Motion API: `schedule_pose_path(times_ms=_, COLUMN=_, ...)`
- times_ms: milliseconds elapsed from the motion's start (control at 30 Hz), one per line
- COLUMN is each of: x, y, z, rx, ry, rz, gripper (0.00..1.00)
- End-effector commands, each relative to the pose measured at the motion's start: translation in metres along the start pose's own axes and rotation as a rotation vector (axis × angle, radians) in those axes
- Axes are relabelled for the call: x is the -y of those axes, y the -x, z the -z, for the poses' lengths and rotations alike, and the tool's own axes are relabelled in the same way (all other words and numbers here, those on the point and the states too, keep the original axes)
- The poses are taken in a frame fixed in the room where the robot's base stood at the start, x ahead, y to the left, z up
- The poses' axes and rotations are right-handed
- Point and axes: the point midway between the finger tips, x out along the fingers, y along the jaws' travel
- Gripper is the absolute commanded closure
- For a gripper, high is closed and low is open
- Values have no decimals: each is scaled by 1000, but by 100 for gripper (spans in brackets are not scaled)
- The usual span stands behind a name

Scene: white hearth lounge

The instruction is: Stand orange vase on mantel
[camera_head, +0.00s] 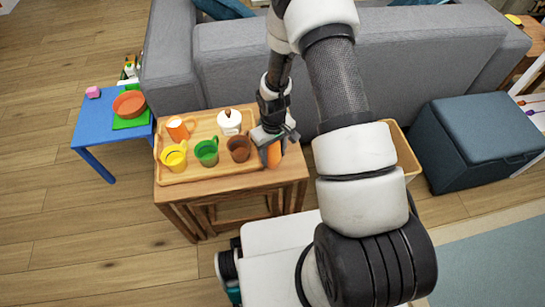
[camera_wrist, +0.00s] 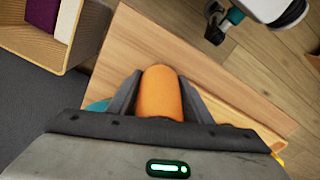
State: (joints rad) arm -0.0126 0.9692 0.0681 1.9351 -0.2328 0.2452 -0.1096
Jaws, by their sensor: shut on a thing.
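The orange vase (camera_head: 272,155) is between the fingers of my gripper (camera_head: 270,142), over the right part of a wooden side table (camera_head: 285,176). In the wrist view the orange vase (camera_wrist: 160,92) fills the space between the two dark fingers of my gripper (camera_wrist: 158,95), which are shut on it. The wooden table top (camera_wrist: 140,45) lies behind it there. I cannot tell whether the vase touches the table or hangs just above it. No mantel shows in either view.
A wooden tray (camera_head: 170,178) on the table holds yellow, green, brown and orange cups and a white lidded pot (camera_head: 229,122). A grey sofa (camera_head: 215,70) stands behind. A blue table (camera_head: 88,125) is left, a wooden bin (camera_head: 402,150) and dark ottoman (camera_head: 470,135) right.

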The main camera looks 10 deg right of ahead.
Motion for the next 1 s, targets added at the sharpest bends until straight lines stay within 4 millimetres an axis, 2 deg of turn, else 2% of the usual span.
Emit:
schedule_pose_path(times_ms=367, x=0, y=-6, z=1, rx=-1, ry=0, rz=-1, gripper=86)
schedule_pose_path(times_ms=400, x=0, y=-5, z=0, rx=-1, ry=0, rz=-1, gripper=49)
schedule_pose_path(times_ms=500, x=0, y=-5, z=0, rx=-1, ry=0, rz=0, gripper=35)
schedule_pose_path(times_ms=800, x=0, y=-2, z=0, rx=-1, ry=0, rz=-1, gripper=35)
schedule_pose_path(times_ms=900, x=-1, y=6, z=1, rx=-2, ry=-1, rz=-1, gripper=35)
schedule_pose_path(times_ms=1000, x=-1, y=23, z=1, rx=-3, ry=-1, rz=-2, gripper=35)
